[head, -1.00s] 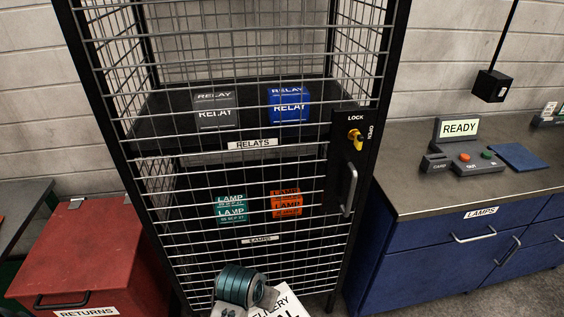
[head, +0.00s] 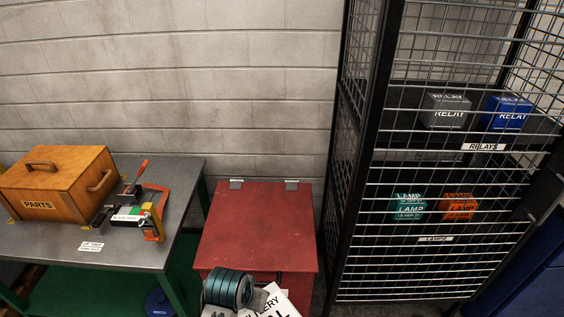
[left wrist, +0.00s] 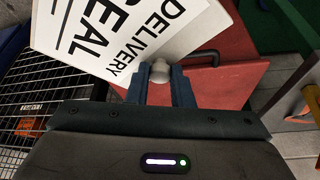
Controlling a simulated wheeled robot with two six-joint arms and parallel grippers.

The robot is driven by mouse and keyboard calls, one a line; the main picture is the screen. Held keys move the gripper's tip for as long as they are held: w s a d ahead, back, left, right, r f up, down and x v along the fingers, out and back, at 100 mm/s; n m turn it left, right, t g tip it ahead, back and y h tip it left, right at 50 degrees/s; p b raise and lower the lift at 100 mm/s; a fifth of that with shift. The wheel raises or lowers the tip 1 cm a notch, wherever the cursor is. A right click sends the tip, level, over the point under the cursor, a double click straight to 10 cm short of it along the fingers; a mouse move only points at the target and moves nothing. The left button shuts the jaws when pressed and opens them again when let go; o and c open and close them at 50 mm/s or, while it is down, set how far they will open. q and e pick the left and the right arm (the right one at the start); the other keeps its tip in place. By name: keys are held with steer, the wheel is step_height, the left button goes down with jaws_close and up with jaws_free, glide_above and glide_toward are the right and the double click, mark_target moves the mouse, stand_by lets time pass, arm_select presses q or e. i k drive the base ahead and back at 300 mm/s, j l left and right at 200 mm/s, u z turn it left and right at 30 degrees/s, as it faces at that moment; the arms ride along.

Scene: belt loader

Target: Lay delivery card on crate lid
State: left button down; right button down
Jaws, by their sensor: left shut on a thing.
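The delivery card is white with black print reading DELIVERY; it shows at the bottom of the head view (head: 284,304) and large in the left wrist view (left wrist: 125,28). My left gripper (left wrist: 160,78) is shut on a pale knob at the card's edge. In the head view the card is in front of the lower part of the red box (head: 258,228), whose flat lid is closed and bare. A wooden crate (head: 75,195) labelled PARTS, with a closed lid (head: 65,165) and handle, stands on the table at left. My right gripper is not in view.
A grey table (head: 180,195) holds the crate and an orange-handled clamp device (head: 150,205) beside it. A black wire cage (head: 365,150) with relay and lamp boxes stands at right. The table's right end looks clear.

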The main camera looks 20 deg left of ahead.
mark_target(59, 157)
steer(key=k+j+u, duration=0.2)
steer(key=j, duration=1)
steer(key=j+u, duration=0.2)
steer(key=j, duration=1)
steer(key=k, duration=0.05)
